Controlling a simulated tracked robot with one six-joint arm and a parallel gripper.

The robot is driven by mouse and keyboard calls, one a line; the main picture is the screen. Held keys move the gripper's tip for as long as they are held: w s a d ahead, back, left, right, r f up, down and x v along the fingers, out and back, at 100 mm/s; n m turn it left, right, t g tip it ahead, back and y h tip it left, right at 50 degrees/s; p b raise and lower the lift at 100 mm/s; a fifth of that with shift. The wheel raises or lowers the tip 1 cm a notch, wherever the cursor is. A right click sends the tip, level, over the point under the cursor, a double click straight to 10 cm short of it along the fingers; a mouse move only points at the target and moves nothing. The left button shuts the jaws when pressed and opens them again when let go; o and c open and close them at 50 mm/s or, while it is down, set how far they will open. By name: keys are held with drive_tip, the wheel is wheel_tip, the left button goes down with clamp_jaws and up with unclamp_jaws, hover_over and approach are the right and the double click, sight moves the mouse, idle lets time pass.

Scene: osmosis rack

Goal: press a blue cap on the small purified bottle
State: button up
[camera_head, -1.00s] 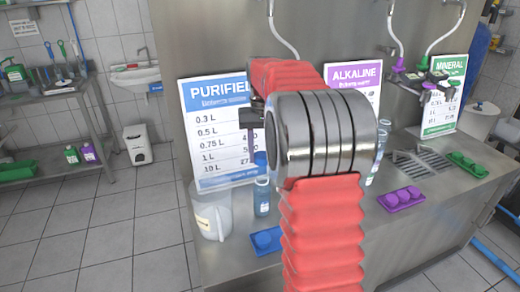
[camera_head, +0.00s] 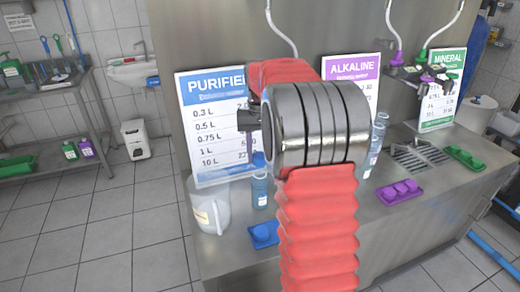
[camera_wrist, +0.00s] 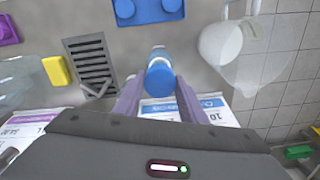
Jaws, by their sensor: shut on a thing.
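My gripper (camera_wrist: 158,88) is shut on a blue cap (camera_wrist: 160,76), with its two fingers on either side of it in the wrist view. The small purified bottle (camera_wrist: 158,53) is directly beneath the cap, upright on the steel counter. In the head view, the blue cap (camera_head: 259,161) is at the top of the pale blue bottle (camera_head: 260,193), left of my arm. Whether the cap is pressed fully down or only resting cannot be told.
A blue tray (camera_head: 262,236) with caps lies in front of the bottle, partly behind my arm. A white jug (camera_head: 209,212) stands close on the left. The PURIFIED sign (camera_head: 205,135) stands behind. A purple tray (camera_head: 400,192) and a green tray (camera_head: 465,157) lie to the right.

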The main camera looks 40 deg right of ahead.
sight(260, 170)
drive_tip(key=shift+f, duration=1.2)
drive_tip(key=shift+s+f, duration=0.1)
drive_tip(key=shift+f, duration=0.55)
idle(0.7)
drive_tip(key=o, duration=0.5)
drive_tip(key=c, duration=0.5)
drive_tip(key=shift+c, duration=0.2)
drive_tip(key=shift+f, duration=0.5)
idle(0.5)
idle(0.5)
drive_tip(key=o, duration=1.1)
drive_tip(key=shift+r, duration=0.15)
